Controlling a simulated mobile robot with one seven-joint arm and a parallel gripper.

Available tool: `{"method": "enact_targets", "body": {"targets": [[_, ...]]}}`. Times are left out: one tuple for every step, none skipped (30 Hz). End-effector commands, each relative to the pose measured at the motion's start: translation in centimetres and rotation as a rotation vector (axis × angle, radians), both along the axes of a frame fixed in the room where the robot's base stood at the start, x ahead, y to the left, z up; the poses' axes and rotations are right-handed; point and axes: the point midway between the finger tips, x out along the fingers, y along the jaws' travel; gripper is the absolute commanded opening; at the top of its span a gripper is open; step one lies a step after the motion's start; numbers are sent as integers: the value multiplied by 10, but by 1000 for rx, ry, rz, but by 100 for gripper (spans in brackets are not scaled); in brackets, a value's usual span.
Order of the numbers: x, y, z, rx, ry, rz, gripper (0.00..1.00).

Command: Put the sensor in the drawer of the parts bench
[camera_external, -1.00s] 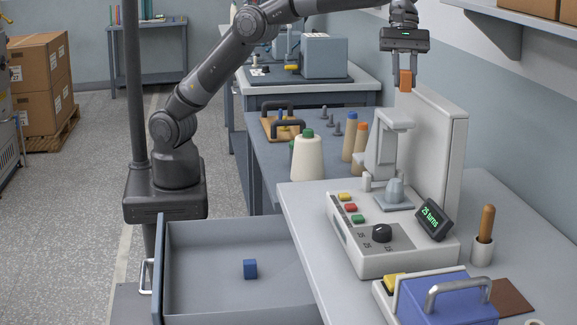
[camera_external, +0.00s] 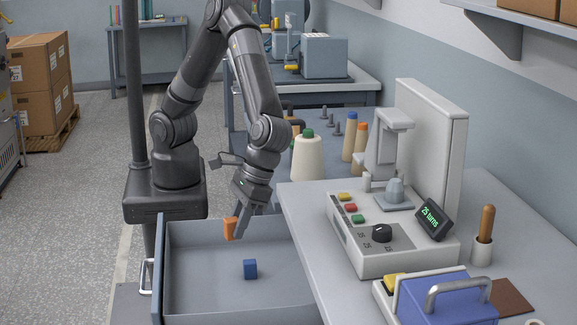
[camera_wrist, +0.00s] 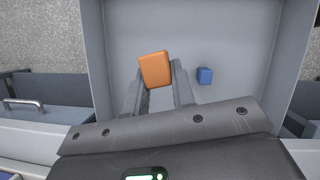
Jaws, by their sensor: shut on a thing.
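The orange block (camera_external: 230,228), which I take to be the sensor, is held between the fingers of my gripper (camera_external: 239,219). It also shows in the wrist view (camera_wrist: 154,69) between the fingertips (camera_wrist: 160,82). My gripper is tilted and shut on it. The open drawer (camera_external: 190,290) of the parts bench (camera_external: 300,215) lies below, and the block appears over its back left part, above the floor. A small blue cube (camera_external: 250,269) lies on the drawer floor, and it shows right of the orange block in the wrist view (camera_wrist: 204,76).
The winding machine (camera_external: 365,262) with its turns display (camera_external: 433,219) stands on the bench right of the drawer. A blue box with a handle (camera_external: 440,297) sits at the front. The drawer floor around the blue cube is clear.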

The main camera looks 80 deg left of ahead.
Motion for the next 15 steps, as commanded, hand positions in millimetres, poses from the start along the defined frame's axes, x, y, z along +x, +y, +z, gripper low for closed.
{"method": "enact_targets", "body": {"targets": [[-17, 9, -15, 6, 2, -48, 1], [-27, 13, -23, 6, 3, -76, 1], [-38, 19, -31, 5, 3, -111, 1], [-45, 23, -37, 4, 3, -134, 1], [-51, 28, -43, 4, 3, -155, 1], [-58, 32, -48, 4, 2, -178, 1], [-63, 35, -52, 3, 2, -195, 1], [-67, 38, -55, 3, 2, -208, 1], [-71, 40, -58, 2, 1, -222, 1], [-74, 42, -60, 1, 1, -230, 1], [-76, 43, -63, 2, 1, -236, 1], [-77, 45, -68, 3, 2, -243, 1], [-78, 45, -73, 3, 3, -245, 1], [-78, 45, -78, 3, 4, -246, 1], [-79, 46, -86, 3, 4, -248, 1]]}}
